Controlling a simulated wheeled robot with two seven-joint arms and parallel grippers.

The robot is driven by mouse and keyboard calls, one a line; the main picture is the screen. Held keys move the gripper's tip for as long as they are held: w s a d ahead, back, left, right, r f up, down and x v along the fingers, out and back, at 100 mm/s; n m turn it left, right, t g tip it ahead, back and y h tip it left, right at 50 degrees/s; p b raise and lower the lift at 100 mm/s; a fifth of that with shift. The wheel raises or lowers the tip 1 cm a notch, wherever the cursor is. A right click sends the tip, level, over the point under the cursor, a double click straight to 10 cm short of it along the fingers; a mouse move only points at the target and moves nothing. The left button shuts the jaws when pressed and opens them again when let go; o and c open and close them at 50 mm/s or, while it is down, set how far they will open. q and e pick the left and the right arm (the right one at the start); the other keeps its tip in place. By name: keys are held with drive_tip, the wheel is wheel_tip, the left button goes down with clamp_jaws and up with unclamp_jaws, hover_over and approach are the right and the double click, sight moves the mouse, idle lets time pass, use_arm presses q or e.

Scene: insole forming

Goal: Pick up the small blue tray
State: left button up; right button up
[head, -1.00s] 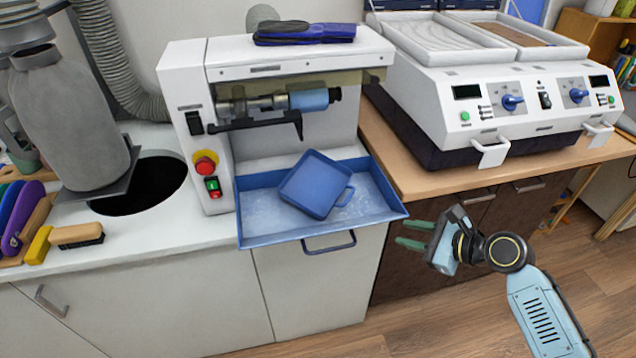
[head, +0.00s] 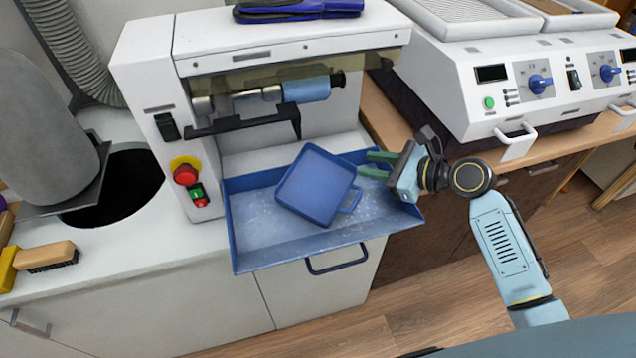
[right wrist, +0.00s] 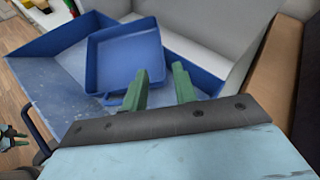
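The small blue tray (head: 313,184) lies turned at an angle inside the larger blue drip tray (head: 245,245) of the white machine. Its loop handle (head: 352,199) points to the right, toward my right gripper. My right gripper (head: 372,164) has green fingers, spread apart and empty, just right of the small tray, above the drip tray's right side. In the right wrist view the small tray (right wrist: 125,60) lies beyond the fingers (right wrist: 165,88), with its handle partly hidden near the left finger. My left gripper is not in the head view.
The white machine (head: 290,50) stands behind the drip tray, with a roller and dark bar overhanging it. A white heater unit (head: 530,85) stands on the wooden counter at right. A brush (head: 45,257) and a dark round opening (head: 120,190) are at left.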

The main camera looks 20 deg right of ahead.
sight(344, 161)
drive_tip(key=x, duration=0.3)
drive_tip(key=shift+w+a+f, duration=0.1)
drive_tip(key=shift+w+f, duration=0.05)
drive_tip(key=shift+w, duration=0.15)
drive_tip(key=b+x, duration=0.1)
drive_tip(key=x, duration=0.2)
drive_tip(key=shift+w+a+f, duration=0.1)
drive_tip(key=shift+w+f, duration=0.2)
drive_tip(key=shift+w+a+f, duration=0.1)
drive_tip(key=shift+w+a, duration=0.05)
drive_tip(key=shift+w, duration=0.1)
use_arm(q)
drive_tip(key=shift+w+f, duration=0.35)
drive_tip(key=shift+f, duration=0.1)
use_arm(e)
clamp_jaws()
